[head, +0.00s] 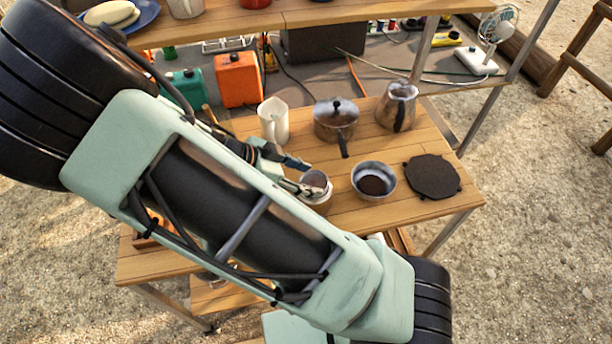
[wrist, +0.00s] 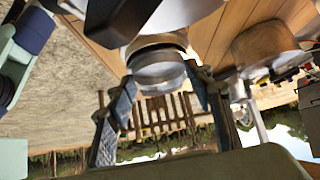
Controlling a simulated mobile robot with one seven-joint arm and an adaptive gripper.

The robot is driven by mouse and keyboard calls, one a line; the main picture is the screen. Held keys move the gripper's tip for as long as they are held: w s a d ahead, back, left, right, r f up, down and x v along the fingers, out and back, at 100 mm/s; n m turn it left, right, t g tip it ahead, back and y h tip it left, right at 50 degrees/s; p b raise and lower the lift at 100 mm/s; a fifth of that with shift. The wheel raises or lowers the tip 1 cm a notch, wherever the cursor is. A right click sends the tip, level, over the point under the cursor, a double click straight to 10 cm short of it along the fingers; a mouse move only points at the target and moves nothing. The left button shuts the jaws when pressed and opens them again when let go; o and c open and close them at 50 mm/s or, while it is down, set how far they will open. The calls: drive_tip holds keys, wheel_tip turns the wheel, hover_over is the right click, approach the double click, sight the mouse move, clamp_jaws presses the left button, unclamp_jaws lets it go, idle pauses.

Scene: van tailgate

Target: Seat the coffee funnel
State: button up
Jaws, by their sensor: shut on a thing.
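My gripper (head: 298,178) reaches over the wooden table from the left, its fingers shut on a small round metal piece (head: 316,181), which I take to be the coffee funnel. In the wrist view it is a shiny grey cylinder (wrist: 158,74) between the two fingers (wrist: 165,90). A paler round shape shows directly below it in the head view; I cannot tell whether the two are joined or only touching. A metal bowl (head: 374,169) with dark brown contents stands just to its right. A metal pot with a spout (head: 397,108) stands at the back right.
A lidded saucepan (head: 335,122) stands behind the gripper, its handle pointing forward. A white jug (head: 274,121) is left of it. A flat black plate (head: 432,177) lies near the right table edge. Bare wood (head: 405,210) shows at the front right.

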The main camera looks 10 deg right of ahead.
drive_tip(key=shift+f, duration=0.2)
drive_tip(key=o, duration=1.4)
drive_tip(key=v, duration=1.2)
drive_tip(key=shift+s, duration=0.1)
